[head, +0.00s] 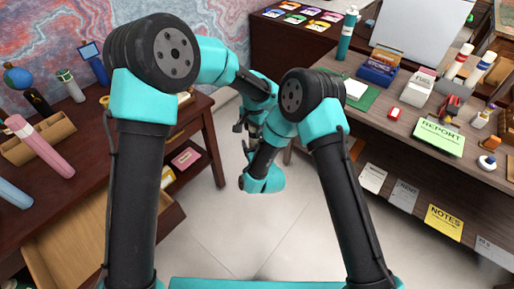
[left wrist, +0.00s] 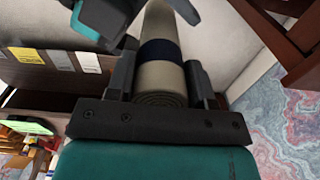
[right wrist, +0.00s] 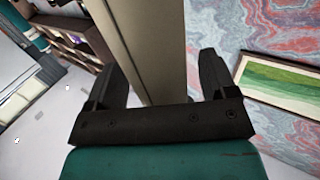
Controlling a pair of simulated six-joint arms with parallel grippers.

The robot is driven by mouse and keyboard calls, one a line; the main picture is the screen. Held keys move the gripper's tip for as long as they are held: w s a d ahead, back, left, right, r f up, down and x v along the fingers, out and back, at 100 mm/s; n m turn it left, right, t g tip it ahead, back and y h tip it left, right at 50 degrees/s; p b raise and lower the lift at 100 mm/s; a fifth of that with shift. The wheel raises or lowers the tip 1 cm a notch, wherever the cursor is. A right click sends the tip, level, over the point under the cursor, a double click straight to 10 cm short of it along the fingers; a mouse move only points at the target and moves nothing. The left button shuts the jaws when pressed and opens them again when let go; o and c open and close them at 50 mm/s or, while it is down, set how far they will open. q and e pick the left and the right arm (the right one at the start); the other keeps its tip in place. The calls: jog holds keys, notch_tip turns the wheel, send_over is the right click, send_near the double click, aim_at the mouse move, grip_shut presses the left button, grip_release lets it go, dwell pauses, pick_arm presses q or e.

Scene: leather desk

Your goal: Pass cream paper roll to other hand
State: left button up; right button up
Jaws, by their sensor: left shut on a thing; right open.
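The cream paper roll (left wrist: 158,82) has a dark navy band around it, and its spiral end faces the camera in the left wrist view. My left gripper (left wrist: 160,75) is shut on it, one finger on each side. In the right wrist view, a long plain cream-grey shape, apparently the roll (right wrist: 152,45), runs between the fingers of my right gripper (right wrist: 160,78). That gripper is open, and contact cannot be told. In the head view both wrists are close together over the floor gap, and my arms hide the roll.
A dark wooden desk (head: 192,128) with an open drawer stands at left, holding a pink tube (head: 40,147) and a cardboard holder (head: 50,138). A cluttered desk with a green report sheet (head: 439,137) is at right. Open tiled floor lies between.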

jog(key=c, duration=1)
pick_arm(q)
jog(key=o, duration=1.3)
pick_arm(e)
jog(key=shift+c, duration=0.4)
pick_arm(q)
notch_tip(320, 180, up, 12)
jog(key=shift+r, duration=0.1)
